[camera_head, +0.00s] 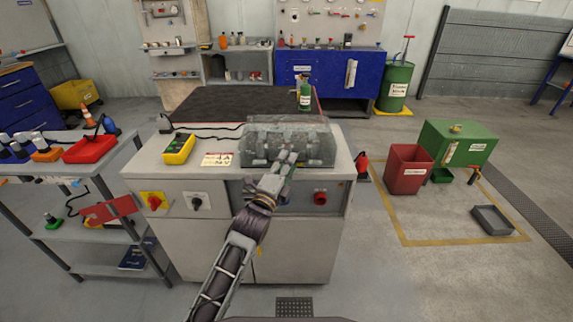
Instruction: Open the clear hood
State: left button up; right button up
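The clear hood (312,144) is a see-through box-shaped cover on top of the grey cabinet (292,246), right of its middle. It looks closed, with grey parts dimly visible inside. My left gripper (287,158) reaches up from below to the hood's front, and its fingertips overlap the front face in the picture. I cannot tell whether they touch it, or whether the fingers are open or shut. My forearm hides part of the cabinet front. My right gripper is not in view.
A yellow device (178,149) sits on the cabinet top, left of the hood. A green bottle (304,95) stands behind it. A red knob (320,198) is on the front panel. A grey cart (112,170) stands left; a red bin (408,170) stands right.

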pick_arm(q)
jog(key=shift+c, duration=0.6)
grip_shut()
